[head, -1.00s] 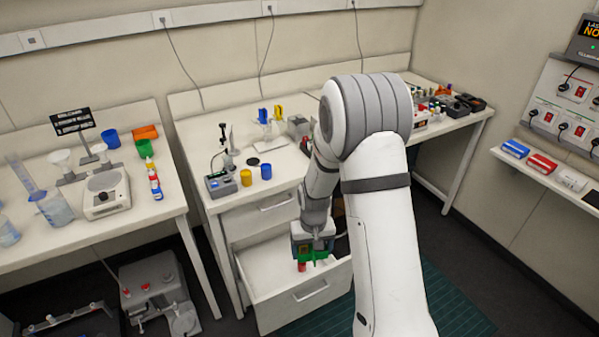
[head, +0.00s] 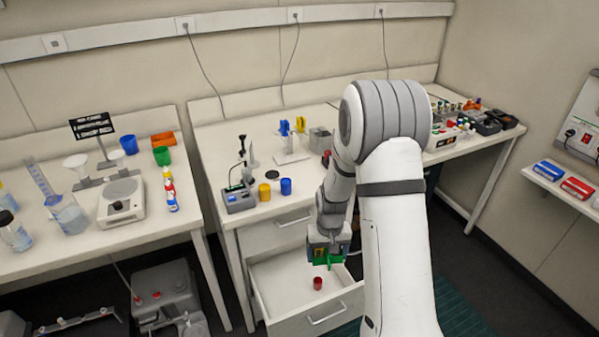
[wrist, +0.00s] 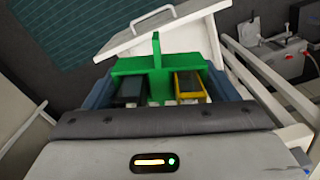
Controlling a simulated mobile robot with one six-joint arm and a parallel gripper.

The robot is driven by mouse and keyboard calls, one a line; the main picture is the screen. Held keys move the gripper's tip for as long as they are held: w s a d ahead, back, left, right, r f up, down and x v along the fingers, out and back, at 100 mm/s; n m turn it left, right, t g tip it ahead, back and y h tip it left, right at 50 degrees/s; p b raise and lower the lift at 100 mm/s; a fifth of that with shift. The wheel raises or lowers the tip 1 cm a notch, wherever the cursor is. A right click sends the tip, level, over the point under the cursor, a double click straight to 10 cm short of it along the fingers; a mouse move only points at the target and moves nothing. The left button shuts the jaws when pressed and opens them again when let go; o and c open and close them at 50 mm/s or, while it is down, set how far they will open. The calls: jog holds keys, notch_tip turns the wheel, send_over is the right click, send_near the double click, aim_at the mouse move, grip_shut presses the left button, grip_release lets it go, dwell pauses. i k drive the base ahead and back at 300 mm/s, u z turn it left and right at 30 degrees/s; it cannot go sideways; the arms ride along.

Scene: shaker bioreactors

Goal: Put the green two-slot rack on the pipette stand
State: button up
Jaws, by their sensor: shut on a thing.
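The green two-slot rack (head: 331,260) is held in my gripper (head: 329,246), above the open drawer. In the wrist view the green rack (wrist: 155,66) spans between the jaws of my gripper (wrist: 160,86), with an upright fin at its middle. My gripper is shut on it. The pipette stand (head: 291,157) is white and stands on the middle bench, up and left of my gripper. Blue and yellow pieces are at its top. My arm and gripper hide part of the rack in the head view.
The open white drawer (head: 283,290) is below my gripper, with a red cup (head: 318,283) in it. On the bench, a yellow cup (head: 265,192), a blue cup (head: 286,186) and a grey device (head: 239,197) stand in front of the stand. A grey box (head: 321,140) stands to its right.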

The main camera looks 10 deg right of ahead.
aim_at(307, 178)
jog(key=z, duration=0.05)
jog(key=i, duration=1.05)
